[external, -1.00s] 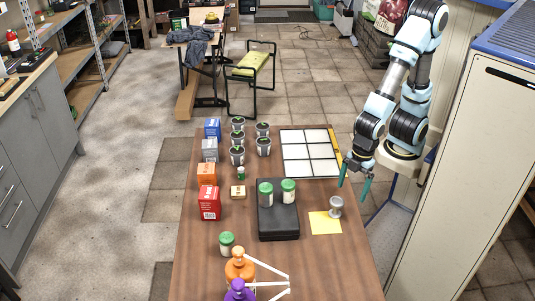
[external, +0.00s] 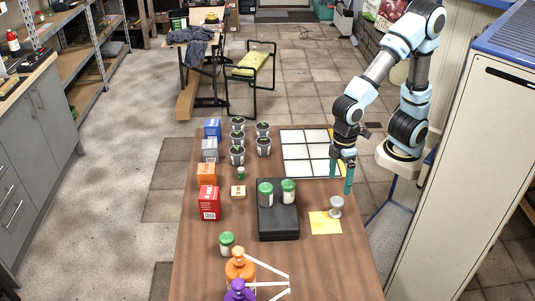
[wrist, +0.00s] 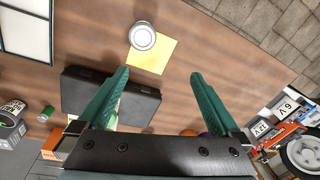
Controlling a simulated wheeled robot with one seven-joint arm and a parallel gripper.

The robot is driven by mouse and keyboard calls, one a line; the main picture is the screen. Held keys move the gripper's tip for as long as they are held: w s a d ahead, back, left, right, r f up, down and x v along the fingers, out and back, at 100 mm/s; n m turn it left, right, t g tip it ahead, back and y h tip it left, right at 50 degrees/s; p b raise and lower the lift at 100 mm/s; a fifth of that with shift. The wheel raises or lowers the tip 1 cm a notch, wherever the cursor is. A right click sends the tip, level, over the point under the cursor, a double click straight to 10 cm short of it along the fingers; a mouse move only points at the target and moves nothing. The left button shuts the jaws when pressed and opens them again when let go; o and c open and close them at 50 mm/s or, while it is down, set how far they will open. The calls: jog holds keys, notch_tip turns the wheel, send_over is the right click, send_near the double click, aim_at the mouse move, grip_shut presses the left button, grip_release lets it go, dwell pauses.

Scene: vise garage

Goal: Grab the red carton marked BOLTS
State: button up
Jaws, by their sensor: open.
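The red carton (external: 209,203) stands on the left side of the wooden table (external: 215,270) in the external view, just in front of an orange carton (external: 206,174). Its lettering is too small to read. I cannot make out the red carton in the wrist view. My gripper (external: 341,176) is above the right edge of the table, far to the right of the red carton. Its two green fingers also show in the wrist view (wrist: 160,80), spread apart with nothing between them.
A black case (external: 279,235) with two green-lidded jars on it stands mid-table, between my gripper and the red carton. A silver object (external: 336,207) stands by a yellow sheet (external: 322,227). Several dark cans (external: 237,156), a white grid panel (external: 305,150) and orange and purple bottles (external: 240,266) are around.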

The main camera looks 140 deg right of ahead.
jog(key=w+d+f+m+t+y+b, duration=0.1)
jog(key=w+d+m+t+y, duration=0.15)
jog(key=w+d+m, duration=0.65)
jog(key=w+d+m+t+y+b, duration=0.1)
jog(key=w+d+m+y+b, duration=0.15)
jog(key=w+d+m, duration=0.7)
jog(key=s+d+m+t+y+b, duration=0.1)
jog(key=s+d+m+t+y, duration=0.15)
jog(key=d, duration=0.85)
jog(key=s+d+m+t+y, duration=0.1)
jog(key=d+t, duration=0.2)
jog(key=d, duration=0.9)
send_near(210, 187)
jog(key=shift+h, duration=0.35)
jog(key=p+x, duration=0.2)
jog(key=x, duration=0.6)
jog(key=shift+w+a+f+p, duration=0.1)
jog(key=shift+a+f+p, duration=0.05)
jog(key=shift+a+p, duration=0.15)
jog(key=shift+w+a+f, duration=0.25)
jog(key=shift+w+f, duration=0.05)
jog(key=shift+w, duration=0.1)
grip_shut()
jog(key=shift+r, duration=0.15)
